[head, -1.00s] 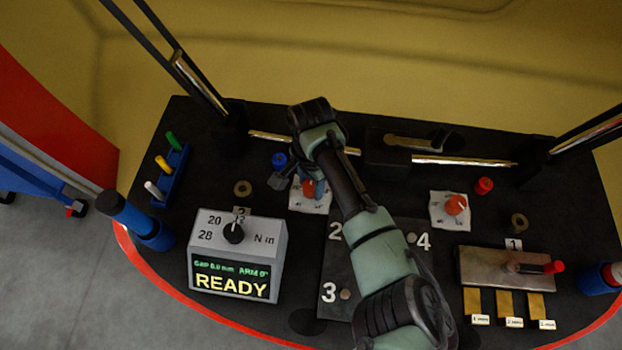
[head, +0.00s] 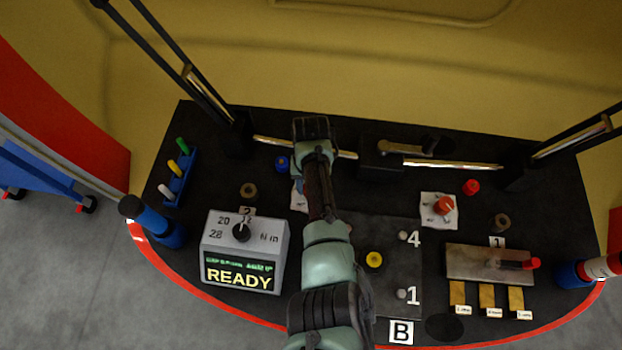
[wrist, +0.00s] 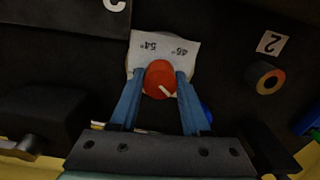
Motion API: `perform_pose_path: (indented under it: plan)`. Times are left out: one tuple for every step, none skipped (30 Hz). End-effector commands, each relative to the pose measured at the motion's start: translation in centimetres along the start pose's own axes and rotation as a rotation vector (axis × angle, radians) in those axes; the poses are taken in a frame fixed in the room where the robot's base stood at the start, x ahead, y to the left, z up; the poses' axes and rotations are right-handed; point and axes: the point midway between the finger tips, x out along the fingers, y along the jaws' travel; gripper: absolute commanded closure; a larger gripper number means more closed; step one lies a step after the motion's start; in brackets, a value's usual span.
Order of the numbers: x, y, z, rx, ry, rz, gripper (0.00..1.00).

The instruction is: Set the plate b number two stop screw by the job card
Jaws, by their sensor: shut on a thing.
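My gripper (wrist: 160,82) has its blue fingers on either side of a red round knob (wrist: 160,79) with a white pointer and is shut on it. The knob stands on a white card (wrist: 163,46) with degree marks. In the head view, my arm hides the knob and most of that card (head: 298,199). The dark plate (head: 385,283) marked B (head: 401,332) shows its 4 and 1 corners. Its number two screw is hidden behind my arm. A yellow round piece (head: 374,259) sits near the plate's middle.
A grey box (head: 245,250) reads READY, with a black dial (head: 241,232). A second red knob (head: 444,205) on a white card stands to the right. A metal block (head: 490,263) with brass strips lies farther right. A ring (wrist: 265,78) lies beside the 2 tag (wrist: 272,42).

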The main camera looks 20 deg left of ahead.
Motion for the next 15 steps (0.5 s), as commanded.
perform_pose_path:
  plan:
    - [0.01, -0.04, 0.16, -0.043, -0.005, 0.000, 1.00]
    - [0.01, -0.03, 0.16, -0.072, -0.005, 0.000, 1.00]
    - [0.02, -0.03, 0.17, -0.110, -0.005, 0.000, 1.00]
    - [0.02, -0.05, 0.17, -0.139, -0.005, 0.000, 1.00]
    - [0.03, -0.06, 0.18, -0.168, -0.005, -0.001, 1.00]
    - [0.03, -0.06, 0.18, -0.205, -0.005, -0.001, 1.00]
    - [0.03, -0.05, 0.18, -0.234, -0.005, -0.001, 1.00]
    - [0.03, -0.05, 0.17, -0.262, -0.005, -0.002, 1.00]
    - [0.03, -0.04, 0.17, -0.299, -0.005, -0.002, 1.00]
    - [0.03, -0.05, 0.18, -0.328, -0.005, -0.002, 1.00]
    - [0.03, -0.05, 0.18, -0.357, -0.005, -0.002, 1.00]
    - [0.04, -0.05, 0.18, -0.395, -0.005, -0.001, 1.00]
    - [0.04, -0.05, 0.17, -0.423, -0.005, -0.001, 1.00]
    - [0.04, -0.05, 0.17, -0.452, -0.005, -0.001, 1.00]
    - [0.04, -0.04, 0.17, -0.490, -0.005, -0.002, 1.00]
